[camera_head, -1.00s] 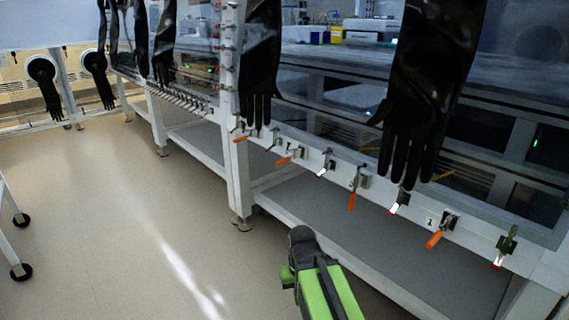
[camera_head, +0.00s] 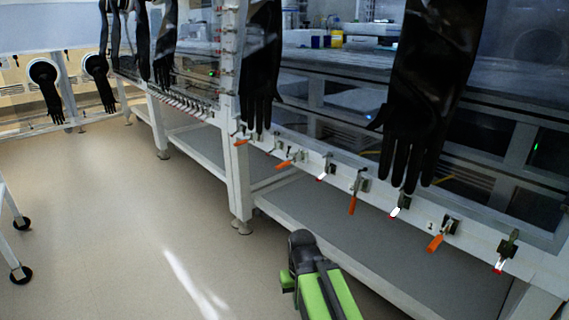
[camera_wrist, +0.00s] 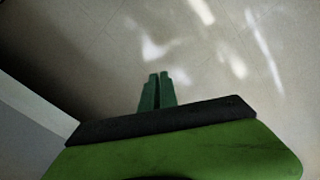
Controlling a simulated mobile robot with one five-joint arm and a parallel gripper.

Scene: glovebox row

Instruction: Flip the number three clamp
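A row of toggle clamps runs along the white front rail of the glovebox in the head view. A small "1" label sits by an orange-handled clamp (camera_head: 437,241) on the right. Further left, an orange-handled clamp (camera_head: 352,203) hangs with its handle pointing down; the mark beside it looks like a 3 but is too small to be sure. A clamp with a white and red handle (camera_head: 396,211) sits between them. My gripper (camera_wrist: 158,78) points over bare floor in the wrist view, its green fingers together with nothing between them. It is apart from the clamps.
Black gloves (camera_head: 415,100) hang in front of the glovebox, close above the clamps. A grey lower shelf (camera_head: 330,225) and a white post (camera_head: 238,180) stand below and left of them. A wheeled stand (camera_head: 12,245) is at the far left. The floor (camera_head: 110,210) between is clear.

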